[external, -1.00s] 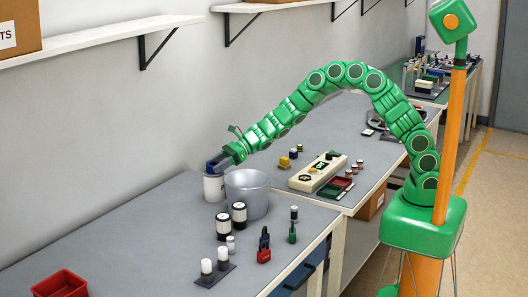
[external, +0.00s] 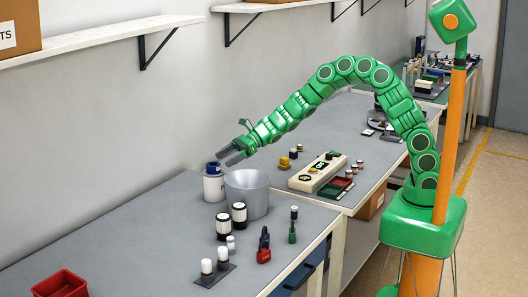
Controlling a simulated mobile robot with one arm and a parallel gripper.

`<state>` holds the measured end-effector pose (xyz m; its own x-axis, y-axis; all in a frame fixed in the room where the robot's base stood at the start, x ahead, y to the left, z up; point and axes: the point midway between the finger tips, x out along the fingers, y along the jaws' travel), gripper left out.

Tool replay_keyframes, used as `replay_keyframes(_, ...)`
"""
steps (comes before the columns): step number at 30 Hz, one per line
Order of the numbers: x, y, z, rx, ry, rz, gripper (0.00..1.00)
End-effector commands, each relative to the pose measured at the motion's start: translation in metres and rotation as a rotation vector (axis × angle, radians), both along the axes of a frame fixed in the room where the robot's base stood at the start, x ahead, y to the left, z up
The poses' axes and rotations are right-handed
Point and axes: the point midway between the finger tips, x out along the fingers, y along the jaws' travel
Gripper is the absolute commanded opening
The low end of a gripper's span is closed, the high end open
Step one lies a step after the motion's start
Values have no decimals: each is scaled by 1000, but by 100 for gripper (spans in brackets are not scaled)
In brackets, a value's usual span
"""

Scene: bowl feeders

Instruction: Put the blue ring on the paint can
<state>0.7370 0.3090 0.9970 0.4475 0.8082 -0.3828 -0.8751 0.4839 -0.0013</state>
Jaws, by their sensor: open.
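The blue ring (external: 213,168) sits on top of the white paint can (external: 214,188), at the back of the near bench. The ring looks level, but at this size I cannot tell exactly how it seats on the can. My gripper (external: 227,156) is open and empty, just above and to the right of the ring. Its fingers look apart from the ring. The can's right side is partly hidden by the grey bowl.
A grey metal bowl (external: 248,193) stands right beside the can, under my arm. Black-and-white cylinders (external: 223,226), small parts and padlock-like pieces (external: 264,248) stand in front. A red bin (external: 61,285) is at front left. The bench's left middle is clear.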

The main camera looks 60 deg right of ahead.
Motion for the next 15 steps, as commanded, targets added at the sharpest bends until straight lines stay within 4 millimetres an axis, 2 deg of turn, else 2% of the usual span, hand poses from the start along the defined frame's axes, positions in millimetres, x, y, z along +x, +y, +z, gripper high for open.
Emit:
replay_keyframes(9, -21, -39, 19, 2, 0, -1, 83)
replay_keyframes(15, -29, -53, 26, 1, 0, 0, 83)
